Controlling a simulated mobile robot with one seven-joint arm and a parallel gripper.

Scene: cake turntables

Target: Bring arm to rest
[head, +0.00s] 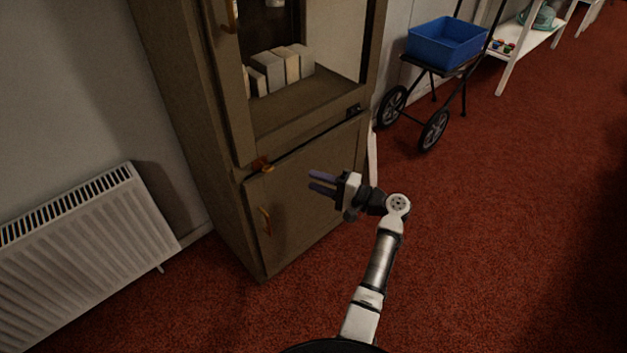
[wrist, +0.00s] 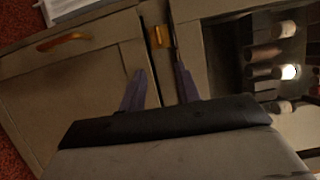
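My gripper (head: 322,183) is at the end of my outstretched arm, in front of the cabinet (head: 304,195) in the head view. Its two purplish fingers are apart with nothing between them. In the wrist view my gripper (wrist: 158,85) also shows as two separated fingers, pointing towards the cabinet front. An orange-brown catch (wrist: 160,37) lies beyond the fingertips there; I see no contact with it.
The cabinet's lower door has an orange handle (head: 265,221); its upper part holds several pale books (head: 283,67). A radiator (head: 85,250) is at left. A cart with a blue bin (head: 447,43) stands behind at right. Red carpet (head: 500,220) is clear at right.

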